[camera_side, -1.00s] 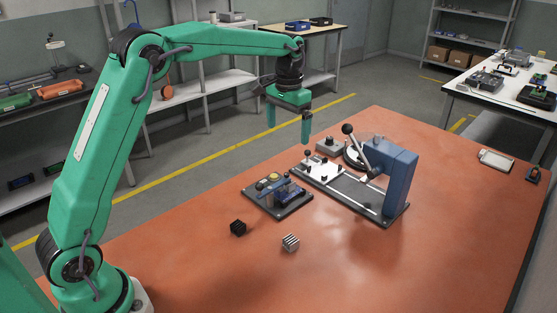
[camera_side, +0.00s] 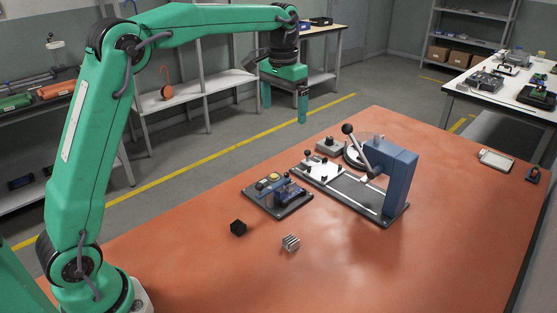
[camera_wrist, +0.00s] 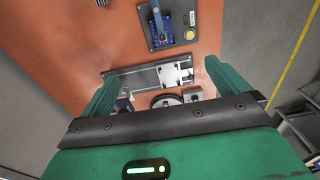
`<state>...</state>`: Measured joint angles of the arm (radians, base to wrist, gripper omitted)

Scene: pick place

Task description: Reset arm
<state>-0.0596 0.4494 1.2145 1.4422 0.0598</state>
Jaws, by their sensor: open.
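My gripper (camera_side: 284,100) is raised in the air at the upper middle of the side view, above and behind the table's far edge. Its two green fingers are spread apart with nothing between them. The gripper also shows in the wrist view (camera_wrist: 160,95), its fingers at the left and right. Below it lie the orange table (camera_side: 350,265) and a blue press-like fixture with a lever (camera_side: 398,185), standing on a dark base plate.
A small board with blue and yellow parts (camera_side: 278,196) lies left of the fixture. A white tray (camera_side: 496,160) lies far right. The table's front right is clear.

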